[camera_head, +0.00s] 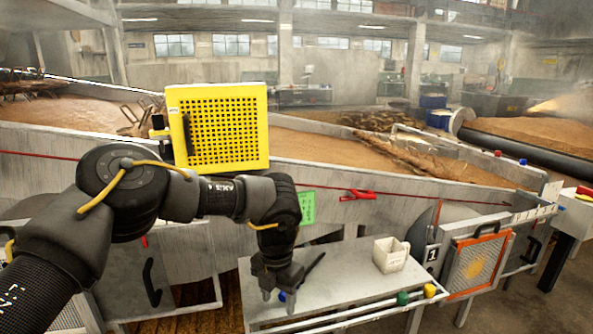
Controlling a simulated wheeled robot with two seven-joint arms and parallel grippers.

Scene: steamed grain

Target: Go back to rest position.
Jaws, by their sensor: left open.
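My left arm reaches in from the left, and my left gripper (278,294) points down over the left part of the grey metal table (340,268). Its fingers are apart. A small blue thing shows at the fingertips, and I cannot tell whether it lies between or behind them. A dark, slanted handle-like thing shows just right of the gripper, partly hidden by it. My right gripper is not in view.
A white square cup (390,254) stands on the table's right side. Green (402,298) and yellow (429,290) knobs line its front edge. A yellow perforated box (217,126) stands behind my arm. An orange-framed panel (475,262) is right of the table. Grain troughs lie behind.

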